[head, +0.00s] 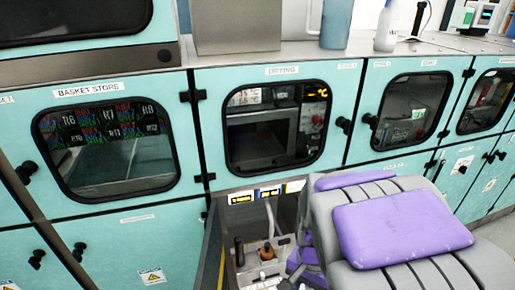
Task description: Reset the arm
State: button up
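No gripper can be made out in the head view. A large grey and purple ribbed form fills the lower right and hides part of the cabinet front; I cannot tell whether it is part of my arm.
Teal cabinets line the view, with a "BASKET STORE" window (105,150) and a middle window (277,125). Below is an open compartment (262,255) with knobs and a hose. A blue-grey jug (336,22) and white bottle (386,28) stand on the counter (280,52).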

jog(key=s+d+r+n, duration=0.1)
jog(key=s+r+n, duration=0.1)
jog(key=s, duration=0.5)
jog(key=s+d+r+n, duration=0.2)
jog(key=s+n, duration=0.2)
jog(key=s, duration=0.4)
jog(key=shift+s+n+g, duration=0.3)
jog(key=shift+n, duration=0.1)
